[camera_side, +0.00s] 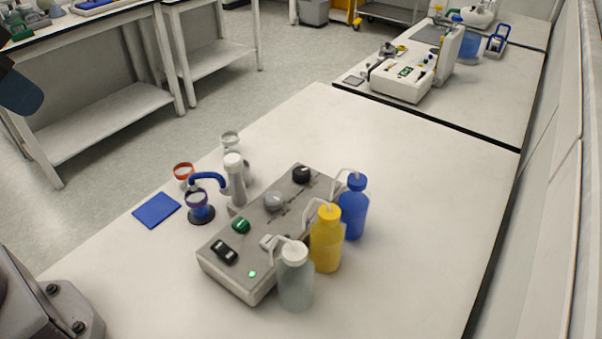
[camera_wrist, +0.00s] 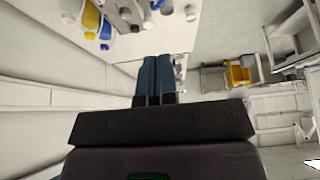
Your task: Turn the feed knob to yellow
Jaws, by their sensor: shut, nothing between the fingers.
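A grey control box (camera_side: 225,277) stands on the near table. Its sloped top carries a black knob (camera_side: 301,174), a grey knob (camera_side: 273,200), a green knob (camera_side: 241,225) and a black switch (camera_side: 223,251). Labels are too small to read, so I cannot tell which is the feed knob or where it points. A yellow bottle (camera_side: 326,240), a blue bottle (camera_side: 353,208) and a clear grey bottle (camera_side: 295,280) stand along its right side. My gripper (camera_wrist: 157,60) is shut and empty, apart from the box. Its blue tip seems to show at the side view's left edge.
A white cylinder with a blue curved tube (camera_side: 207,176), a dark blue-rimmed cup (camera_side: 200,208), a red-rimmed cup (camera_side: 184,171) and a blue pad (camera_side: 156,210) lie left of the box. The table's right part is clear. Another device (camera_side: 400,83) stands on the far table.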

